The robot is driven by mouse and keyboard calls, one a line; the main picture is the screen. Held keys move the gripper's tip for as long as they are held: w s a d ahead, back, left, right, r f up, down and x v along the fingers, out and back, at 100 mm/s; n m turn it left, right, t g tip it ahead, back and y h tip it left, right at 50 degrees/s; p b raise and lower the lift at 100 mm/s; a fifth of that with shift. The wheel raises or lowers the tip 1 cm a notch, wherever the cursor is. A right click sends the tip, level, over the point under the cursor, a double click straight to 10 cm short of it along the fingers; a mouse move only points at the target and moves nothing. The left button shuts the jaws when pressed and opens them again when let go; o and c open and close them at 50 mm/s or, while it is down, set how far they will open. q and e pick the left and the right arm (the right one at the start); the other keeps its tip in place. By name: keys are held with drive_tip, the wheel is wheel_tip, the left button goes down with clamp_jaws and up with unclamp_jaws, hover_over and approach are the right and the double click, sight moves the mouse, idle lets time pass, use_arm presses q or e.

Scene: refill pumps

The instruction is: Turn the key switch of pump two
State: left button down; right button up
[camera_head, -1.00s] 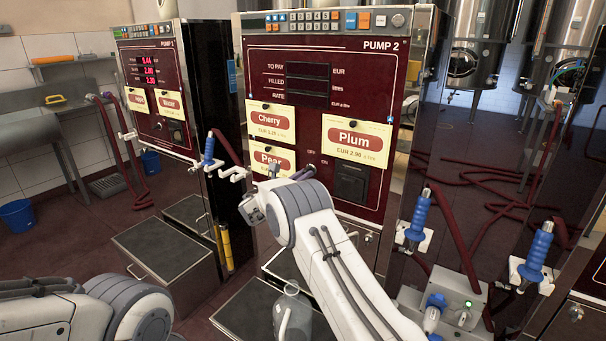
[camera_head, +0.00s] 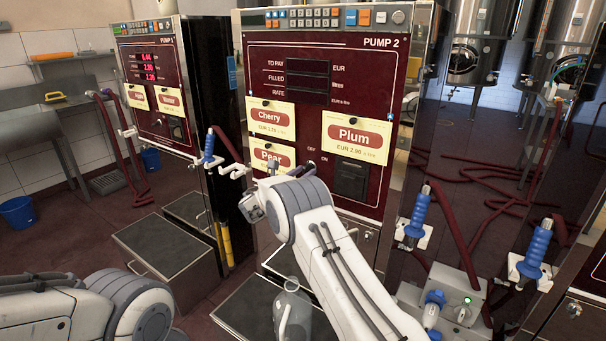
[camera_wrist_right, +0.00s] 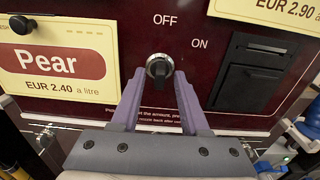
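The key switch (camera_wrist_right: 159,67) of pump two is a small round black knob with a silver ring, below the OFF and ON labels in the right wrist view. My right gripper (camera_wrist_right: 160,80) is open, its two purple fingers reaching up on either side of the switch with a gap between them. Whether they touch it cannot be told. In the head view my right arm hides the switch on the dark red front of pump two (camera_head: 370,72). The pump's three displays (camera_head: 307,82) are dark. My left arm shows at the lower left; its gripper is out of view.
Cherry (camera_head: 270,118), Pear (camera_head: 268,156) and Plum (camera_head: 354,137) cards hang around the panel. A dark slotted unit (camera_wrist_right: 252,75) sits right of the switch. A grey jug (camera_head: 292,312) stands below my right arm. Pump one (camera_head: 155,85) is at the left, its displays lit red.

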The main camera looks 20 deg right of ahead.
drive_tip(key=v, duration=1)
drive_tip(key=shift+s+a, duration=0.2)
drive_tip(key=shift+a, duration=0.05)
drive_tip(key=s+a+f+m+g+y, duration=0.1)
drive_tip(key=s+a+m+g+y, duration=0.4)
drive_tip(key=s, duration=1.1)
drive_tip(key=s+a+f+m+g+y, duration=0.15)
drive_tip(key=s+a+m+y, duration=0.45)
drive_tip(key=s, duration=1)
drive_tip(key=s+a+m+g+y, duration=0.4)
drive_tip(key=s+m, duration=0.3)
drive_tip(key=s, duration=0.9)
wheel_tip(320, 180, up, 14)
drive_tip(key=p, duration=1.3)
drive_tip(key=shift+s+d+m+p, duration=0.15)
drive_tip(key=shift+s+m+p, duration=0.15)
drive_tip(key=shift+p, duration=0.05)
drive_tip(key=shift+g, duration=0.25)
